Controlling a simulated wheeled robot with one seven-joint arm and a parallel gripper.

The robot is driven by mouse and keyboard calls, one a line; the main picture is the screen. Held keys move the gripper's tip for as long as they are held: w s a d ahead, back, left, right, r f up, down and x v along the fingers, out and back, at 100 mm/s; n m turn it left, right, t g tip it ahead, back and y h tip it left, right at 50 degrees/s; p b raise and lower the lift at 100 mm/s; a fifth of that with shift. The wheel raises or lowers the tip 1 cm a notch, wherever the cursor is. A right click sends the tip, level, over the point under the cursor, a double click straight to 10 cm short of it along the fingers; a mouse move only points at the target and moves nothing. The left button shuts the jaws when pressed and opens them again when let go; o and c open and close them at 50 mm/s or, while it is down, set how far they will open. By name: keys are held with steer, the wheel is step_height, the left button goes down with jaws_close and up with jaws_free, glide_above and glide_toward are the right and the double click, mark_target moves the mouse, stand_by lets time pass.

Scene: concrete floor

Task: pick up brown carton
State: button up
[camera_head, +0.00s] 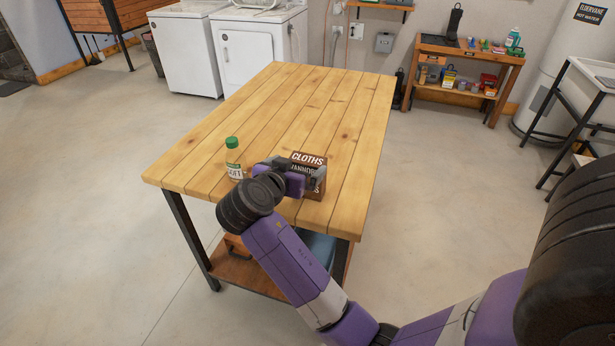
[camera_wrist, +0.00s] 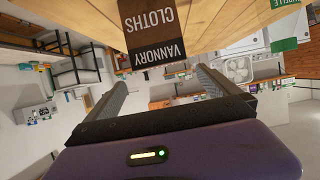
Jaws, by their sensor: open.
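The brown carton (camera_head: 309,158), labelled "CLOTHS", stands on the wooden table near its front edge. My gripper (camera_head: 304,178) is at the carton and hides much of its lower part in the head view. In the wrist view, which is upside down, the carton (camera_wrist: 150,30) shows its dark "VANNORY CLOTHS" face. My open gripper (camera_wrist: 160,78) has one finger to each side of the carton's line there. Nothing is held. I cannot tell whether the fingertips reach past the carton's near face.
A white bottle with a green cap (camera_head: 233,160) stands left of the carton on the table (camera_head: 290,100). The table's far part is clear. White appliances (camera_head: 245,45) stand behind, and a wooden shelf unit (camera_head: 465,75) with several items stands at the back right.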

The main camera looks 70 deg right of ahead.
mark_target(306, 160)
steer(key=p+x, duration=0.2)
steer(key=x, duration=0.4)
steer(key=shift+d+f, duration=0.3)
steer(key=shift+f, duration=0.05)
steer(key=c, duration=1.5)
